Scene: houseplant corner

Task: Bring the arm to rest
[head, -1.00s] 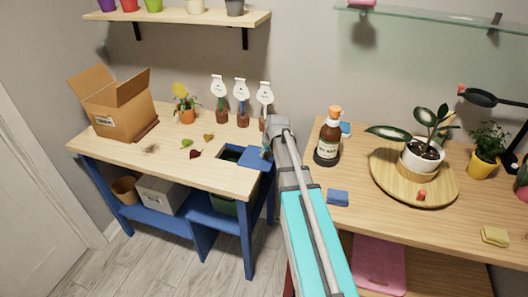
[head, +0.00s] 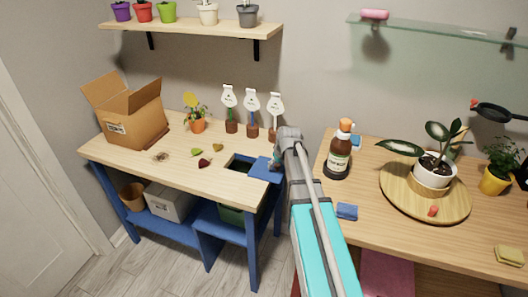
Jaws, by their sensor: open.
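My arm reaches up from the bottom of the head view, with its turquoise link (head: 325,250) in front of the gap between the two tables. My gripper (head: 275,165) is at the far end, small and mostly hidden behind my wrist. It is above the right end of the left table, beside a blue flap (head: 264,170) at a square opening (head: 240,163). I see nothing held in it, and its fingertips are hard to make out.
The left table holds a cardboard box (head: 130,115), a potted plant (head: 197,122), several leaves and label stakes (head: 251,110). The right table holds a brown bottle (head: 339,155), a blue sponge (head: 347,211) and a round wooden tray (head: 397,200) with a white-potted plant (head: 434,168).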

